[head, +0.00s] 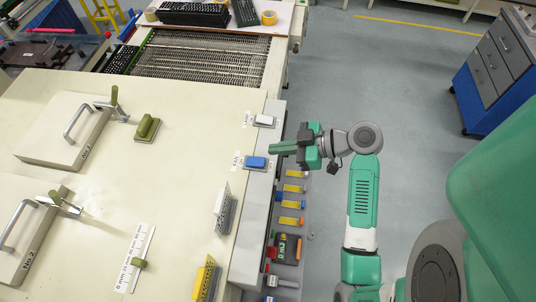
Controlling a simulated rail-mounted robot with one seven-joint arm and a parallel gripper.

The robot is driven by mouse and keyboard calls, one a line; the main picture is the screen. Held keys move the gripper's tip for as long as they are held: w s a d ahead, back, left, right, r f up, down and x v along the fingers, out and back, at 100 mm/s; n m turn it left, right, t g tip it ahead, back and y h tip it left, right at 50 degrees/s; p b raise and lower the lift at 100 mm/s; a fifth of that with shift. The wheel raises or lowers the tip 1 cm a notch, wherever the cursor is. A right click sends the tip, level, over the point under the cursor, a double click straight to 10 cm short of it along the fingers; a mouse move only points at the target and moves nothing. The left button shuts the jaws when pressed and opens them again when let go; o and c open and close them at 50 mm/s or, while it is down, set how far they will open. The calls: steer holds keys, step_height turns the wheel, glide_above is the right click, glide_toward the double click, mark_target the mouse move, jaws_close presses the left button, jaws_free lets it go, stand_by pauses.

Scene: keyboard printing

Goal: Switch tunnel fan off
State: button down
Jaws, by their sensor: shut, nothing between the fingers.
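A blue rocker switch (255,162) sits on the grey strip along the right edge of the cream tunnel housing, beside a small label that seems to read FAN. Its on or off position is too small to tell. A white switch (264,121) with its own label sits farther back on the same strip. My gripper (272,149) is shut and empty, pointing left. In the picture its fingertips lie just above and right of the blue switch. I cannot tell their height or whether they touch it.
The cream housing (180,95) carries two handled hatches, green knobs and a slider scale (135,258). A wire conveyor (205,60) lies behind. Tools and yellow-marked items lie on a lower ledge (292,205) right of the strip. The floor farther right is clear up to a blue cabinet (490,75).

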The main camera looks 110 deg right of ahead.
mark_target(256, 162)
steer(key=x, duration=0.3)
steer(key=shift+w+d+p, duration=0.15)
steer(key=shift+w+p, duration=0.2)
steer(key=f, duration=0.3)
steer(key=shift+s+f+p, duration=0.25)
steer(key=shift+f+p, duration=0.05)
steer(key=shift+f, duration=0.4)
